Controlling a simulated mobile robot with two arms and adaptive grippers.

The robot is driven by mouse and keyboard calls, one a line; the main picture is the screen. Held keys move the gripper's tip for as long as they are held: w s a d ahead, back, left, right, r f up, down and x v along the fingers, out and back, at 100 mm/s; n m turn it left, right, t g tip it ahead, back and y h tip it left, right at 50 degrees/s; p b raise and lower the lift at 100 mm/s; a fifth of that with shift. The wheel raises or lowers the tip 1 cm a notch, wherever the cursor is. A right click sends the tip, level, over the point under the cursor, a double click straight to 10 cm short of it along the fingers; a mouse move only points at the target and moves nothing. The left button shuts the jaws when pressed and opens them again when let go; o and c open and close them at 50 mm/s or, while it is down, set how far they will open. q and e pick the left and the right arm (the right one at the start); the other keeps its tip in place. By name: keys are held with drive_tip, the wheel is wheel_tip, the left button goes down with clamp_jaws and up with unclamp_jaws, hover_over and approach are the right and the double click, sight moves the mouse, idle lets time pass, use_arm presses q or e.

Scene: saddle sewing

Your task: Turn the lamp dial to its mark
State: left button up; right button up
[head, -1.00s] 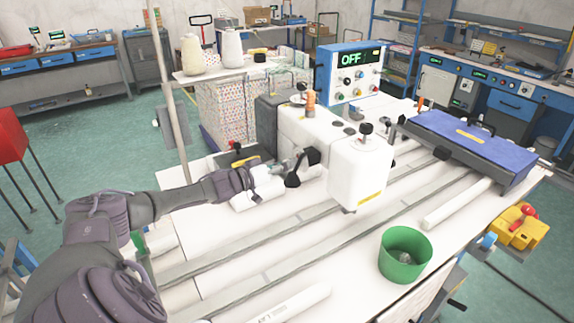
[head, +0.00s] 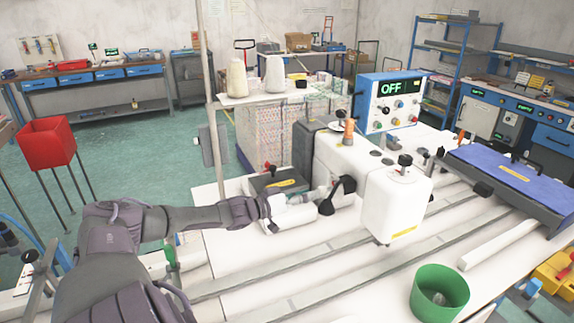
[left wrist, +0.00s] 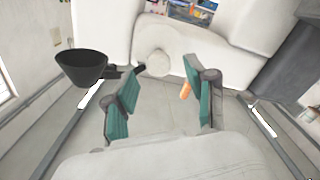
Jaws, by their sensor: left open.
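A white sewing machine (head: 397,207) stands on the table. A black lamp (head: 326,207) on a short arm sticks out from its near side; its cone also shows in the left wrist view (left wrist: 82,66). In that view a pale round knob (left wrist: 158,63), which looks like the lamp dial, sits on the machine body beside the lamp arm. No mark on it can be made out. My left gripper (left wrist: 158,96) is open and empty, its teal fingers spread either side of the line to the knob and apart from it. My right gripper is not in view.
A blue control box (head: 388,103) behind the machine shows "OFF". A green bin (head: 440,290) stands at the table's front right, and a blue-topped case (head: 505,178) farther right. An orange item (left wrist: 186,91) shows near the right finger.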

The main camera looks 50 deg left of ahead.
use_arm(q)
drive_tip(key=v, duration=0.7)
drive_tip(key=shift+s+r, duration=0.15)
idle(0.3)
idle(0.4)
